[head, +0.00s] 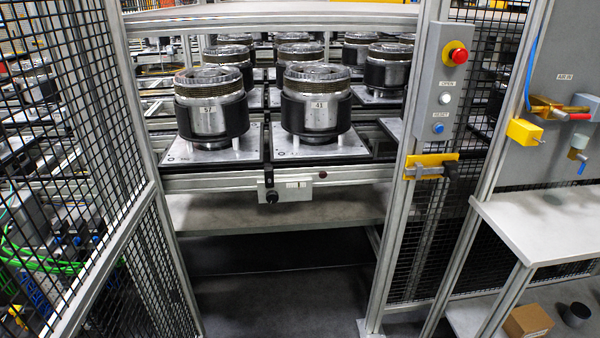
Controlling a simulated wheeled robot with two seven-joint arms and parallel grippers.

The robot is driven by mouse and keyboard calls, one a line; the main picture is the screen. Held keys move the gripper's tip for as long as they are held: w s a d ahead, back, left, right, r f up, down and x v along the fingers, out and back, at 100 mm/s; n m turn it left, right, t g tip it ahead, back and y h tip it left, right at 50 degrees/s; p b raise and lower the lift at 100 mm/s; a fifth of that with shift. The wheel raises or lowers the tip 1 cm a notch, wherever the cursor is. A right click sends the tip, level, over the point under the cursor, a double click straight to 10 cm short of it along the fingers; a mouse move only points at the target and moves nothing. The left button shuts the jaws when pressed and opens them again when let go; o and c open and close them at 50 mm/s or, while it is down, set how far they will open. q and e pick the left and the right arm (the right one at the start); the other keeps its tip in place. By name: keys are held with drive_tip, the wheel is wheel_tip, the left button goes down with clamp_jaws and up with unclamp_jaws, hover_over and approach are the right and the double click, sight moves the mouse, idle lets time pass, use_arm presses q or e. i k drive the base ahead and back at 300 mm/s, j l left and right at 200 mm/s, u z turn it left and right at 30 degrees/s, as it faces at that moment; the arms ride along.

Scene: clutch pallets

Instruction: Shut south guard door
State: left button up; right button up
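A black mesh panel in an aluminium frame (146,195) stands at the left in the head view, angled toward me. It looks like the guard door swung open, and its near edge is out of the picture. The opening between it and the right post (398,220) is clear, with pallets visible inside. A yellow latch bracket with a black handle (430,167) sits on the right post, below a grey button box (446,85). No label naming the south door is readable. Neither of my grippers is in view.
Several pallets carry metal clutches (316,103) on a conveyor (340,177) behind the opening. A light shelf (545,222) juts out at the right, with a cardboard box (527,324) and a dark cup (576,314) below. The floor (280,300) in the opening is free.

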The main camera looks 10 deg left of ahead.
sight(68, 318)
drive_tip(key=k+j, duration=0.35)
drive_tip(key=k, duration=0.2)
drive_tip(key=k+j, duration=0.35)
drive_tip(key=k, duration=0.25)
drive_tip(key=k+j, duration=0.1)
drive_tip(key=j, duration=0.25)
drive_tip(key=k+j, duration=0.1)
drive_tip(key=j, duration=0.25)
drive_tip(key=k+j, duration=0.1)
drive_tip(key=j, duration=0.2)
drive_tip(key=i+j, duration=0.1)
drive_tip(key=j, duration=0.2)
drive_tip(key=i+j, duration=0.1)
drive_tip(key=j, duration=0.15)
drive_tip(key=i+j, duration=0.1)
drive_tip(key=j, duration=0.2)
